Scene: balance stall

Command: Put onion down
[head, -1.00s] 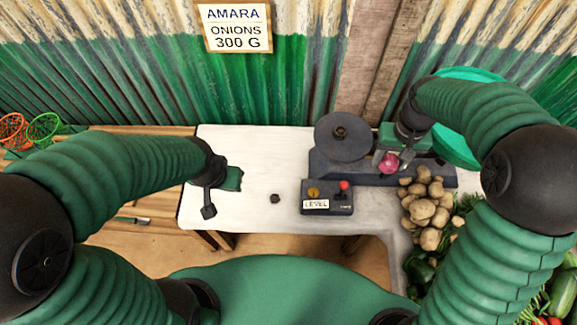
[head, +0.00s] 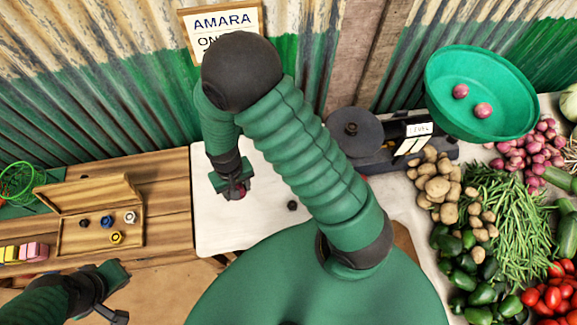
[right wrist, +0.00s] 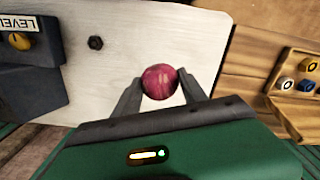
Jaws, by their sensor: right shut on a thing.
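My right gripper (head: 235,192) hangs over the left part of the white tabletop (head: 222,228) in the head view. It is shut on a red onion (right wrist: 160,81), which the right wrist view shows between the two fingers with the white surface beyond. I cannot tell how high the onion is above it. My left gripper (head: 122,292) is open and empty at the lower left. Two more onions (head: 460,91) lie in the green pan (head: 436,76) of the balance.
A wooden box of weights (head: 76,240) stands on the wooden bench at left. A small dark knob-like weight (head: 292,205) sits on the white top; it also shows in the right wrist view (right wrist: 96,43). Potatoes (head: 437,185), beans and an onion pile (head: 530,152) fill the right side.

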